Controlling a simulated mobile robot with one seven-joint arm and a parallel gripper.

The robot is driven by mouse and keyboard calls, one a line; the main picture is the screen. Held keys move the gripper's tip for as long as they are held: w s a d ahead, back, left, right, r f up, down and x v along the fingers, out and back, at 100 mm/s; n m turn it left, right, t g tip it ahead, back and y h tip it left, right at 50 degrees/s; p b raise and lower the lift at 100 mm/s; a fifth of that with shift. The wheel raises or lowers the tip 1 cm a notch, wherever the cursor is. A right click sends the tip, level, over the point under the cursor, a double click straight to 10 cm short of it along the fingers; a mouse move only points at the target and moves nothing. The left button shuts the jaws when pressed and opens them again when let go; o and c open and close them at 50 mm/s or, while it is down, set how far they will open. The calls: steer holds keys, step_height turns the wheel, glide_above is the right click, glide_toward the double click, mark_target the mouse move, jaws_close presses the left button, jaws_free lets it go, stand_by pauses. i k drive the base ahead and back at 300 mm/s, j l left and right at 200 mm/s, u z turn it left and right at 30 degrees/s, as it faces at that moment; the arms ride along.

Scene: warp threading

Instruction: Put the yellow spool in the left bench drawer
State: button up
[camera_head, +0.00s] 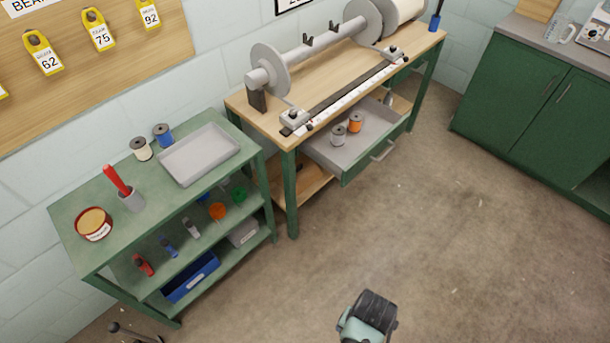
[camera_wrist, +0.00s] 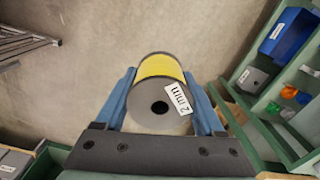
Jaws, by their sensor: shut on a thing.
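My gripper (camera_wrist: 160,80) is shut on the yellow spool (camera_wrist: 160,67) in the wrist view. The spool has a grey end with a dark centre hole and a white label, and one blue finger presses on each side of it. In the head view the spool cannot be made out. A grey drawer with a green front (camera_head: 362,168) is pulled open under the wooden bench. A grey spool (camera_head: 338,135) and an orange spool (camera_head: 355,122) stand inside it, with bare floor around them.
The bench top (camera_head: 270,112) carries a large roller and a dark rail above the drawer. A green shelf cart (camera_head: 95,245) stands left of the bench, with a grey tray (camera_head: 200,155) and two more spools on top. The floor in front is open. Green cabinets (camera_head: 520,95) stand at right.

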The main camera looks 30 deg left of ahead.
mark_target(364, 119)
steer(key=i+u, duration=0.15)
steer(key=i, duration=0.55)
steer(key=i+u, duration=0.15)
steer(key=i, duration=0.5)
steer(key=i+l+u, duration=0.1)
steer(key=i, duration=0.6)
steer(key=i+l+u, duration=0.15)
steer(key=i, duration=0.55)
steer(key=i+l+u, duration=0.3)
steer(key=i, duration=0.15)
steer(key=j, duration=0.1)
